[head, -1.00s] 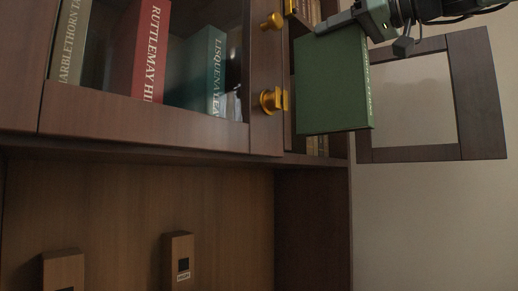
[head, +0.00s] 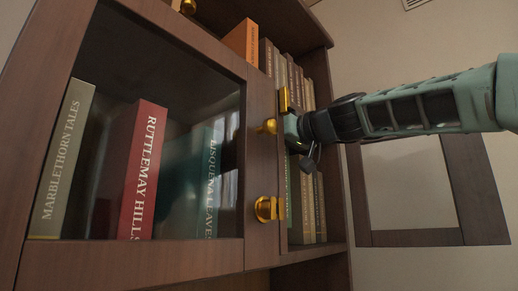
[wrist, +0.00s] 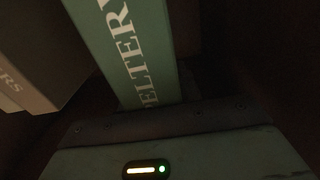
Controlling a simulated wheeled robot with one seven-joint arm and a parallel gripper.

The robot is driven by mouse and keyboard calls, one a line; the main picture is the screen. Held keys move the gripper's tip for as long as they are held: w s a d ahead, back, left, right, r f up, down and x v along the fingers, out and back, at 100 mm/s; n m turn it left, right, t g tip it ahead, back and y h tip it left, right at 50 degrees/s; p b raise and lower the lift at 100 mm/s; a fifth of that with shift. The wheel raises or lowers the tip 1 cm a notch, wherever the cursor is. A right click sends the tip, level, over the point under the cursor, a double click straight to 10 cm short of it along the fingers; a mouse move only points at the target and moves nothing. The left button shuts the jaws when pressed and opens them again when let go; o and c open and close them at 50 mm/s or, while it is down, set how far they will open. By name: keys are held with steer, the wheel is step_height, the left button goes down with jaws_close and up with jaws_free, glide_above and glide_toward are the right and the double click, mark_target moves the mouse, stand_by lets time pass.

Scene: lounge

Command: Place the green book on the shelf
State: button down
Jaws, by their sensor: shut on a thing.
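The green book (head: 290,196) is inside the open right-hand bay of the bookcase in the head view. Only a thin strip of it shows, since the cabinet's door frame hides the rest. In the wrist view its green spine (wrist: 138,50) with pale lettering runs up from my gripper (wrist: 155,108). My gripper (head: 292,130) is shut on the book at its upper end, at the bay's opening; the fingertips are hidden. The shelf (head: 318,252) lies below the book. I cannot tell whether the book touches it.
Tan and brown books (head: 313,205) stand just right of the green book. A pale book (wrist: 38,60) is close on its left in the wrist view. A glass door (head: 165,85) with gold knobs (head: 266,208) covers the left bay. A framed panel (head: 415,190) hangs right.

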steer(key=shift+p+x, duration=0.35)
steer(key=shift+x, duration=0.55)
steer(key=shift+w+a, duration=0.1)
steer(key=shift+a, duration=0.05)
steer(key=shift+f+b, duration=0.6)
steer(key=shift+f, duration=1.1)
steer(key=shift+f+b, duration=0.25)
steer(key=shift+b, duration=0.05)
steer(key=c, duration=1)
jaws_free()
steer(key=shift+o, duration=0.2)
steer(key=shift+r, duration=0.15)
